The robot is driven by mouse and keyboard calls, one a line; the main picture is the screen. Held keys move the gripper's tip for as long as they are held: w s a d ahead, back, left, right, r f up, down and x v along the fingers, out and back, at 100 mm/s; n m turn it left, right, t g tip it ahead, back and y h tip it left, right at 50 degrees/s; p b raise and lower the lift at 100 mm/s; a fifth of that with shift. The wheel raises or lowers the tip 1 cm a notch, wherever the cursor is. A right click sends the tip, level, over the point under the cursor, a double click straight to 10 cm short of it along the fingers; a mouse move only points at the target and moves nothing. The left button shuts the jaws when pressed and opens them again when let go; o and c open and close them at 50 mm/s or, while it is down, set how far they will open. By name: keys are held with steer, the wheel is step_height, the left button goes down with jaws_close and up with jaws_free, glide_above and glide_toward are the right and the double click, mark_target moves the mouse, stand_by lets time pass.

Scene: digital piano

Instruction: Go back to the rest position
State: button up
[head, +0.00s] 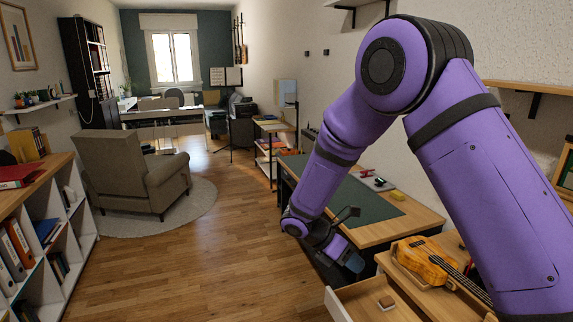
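My purple arm reaches in from the right side of the head view and bends down toward the desk. My gripper (350,260) is at its low end, beside the near left part of the desk (405,222) with the dark green mat. It is small and partly hidden by my wrist, so I cannot tell whether its fingers are apart or holding anything. The task names no other object.
Below my gripper is an open wooden drawer (345,305) with a small block (386,303) in it. A ukulele (430,262) lies at its right. A grey armchair (132,172) and a white shelf unit (60,235) stand left. Wooden floor (225,235) is clear between.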

steer(key=s+d+r+m+y, duration=0.2)
steer(key=s+d+r+m, duration=0.15)
steer(key=r, duration=0.35)
steer(key=s+d+r+m+y, duration=0.2)
steer(key=s+d+r+m, duration=0.15)
steer(key=r, duration=0.25)
steer(key=s+d+r+m+y, duration=0.2)
steer(key=d+r+m, duration=0.15)
steer(key=r, duration=0.35)
steer(key=s+d+r+m+t+y, duration=0.2)
steer(key=s+m, duration=0.4)
steer(key=s, duration=0.3)
steer(key=s+d+r+m+t+y, duration=0.1)
steer(key=s+r+m+t, duration=0.3)
steer(key=s, duration=0.5)
step_height(320, 180, up, 3)
steer(key=shift+s+d+f+m+t+y, duration=0.15)
steer(key=shift+d+m+t+y, duration=0.2)
steer(key=shift+m, duration=0.8)
